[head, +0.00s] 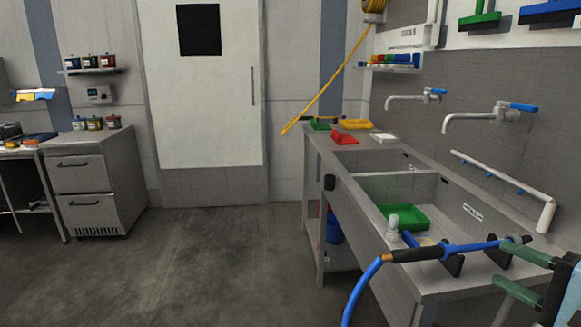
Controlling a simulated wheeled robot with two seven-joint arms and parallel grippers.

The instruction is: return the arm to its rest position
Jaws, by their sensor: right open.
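My right gripper (507,267) is at the lower right edge, with two green fingers spread apart and nothing between them. Its upper fingertip is close to the far right end of a blue spray wand (470,246); I cannot tell whether they touch. The wand lies across black holders (453,264) at the near end of the sink bench (455,289). Its black grip (415,255) points left, and a blue hose (362,290) hangs from it. My left gripper is out of view.
The double sink holds a green tray (402,216) in its near basin. Two taps (483,118) and a white pipe (505,183) stick out from the right wall. Open grey floor (220,265) lies left of the bench, before a white door (207,120). A steel drawer cabinet (94,185) stands left.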

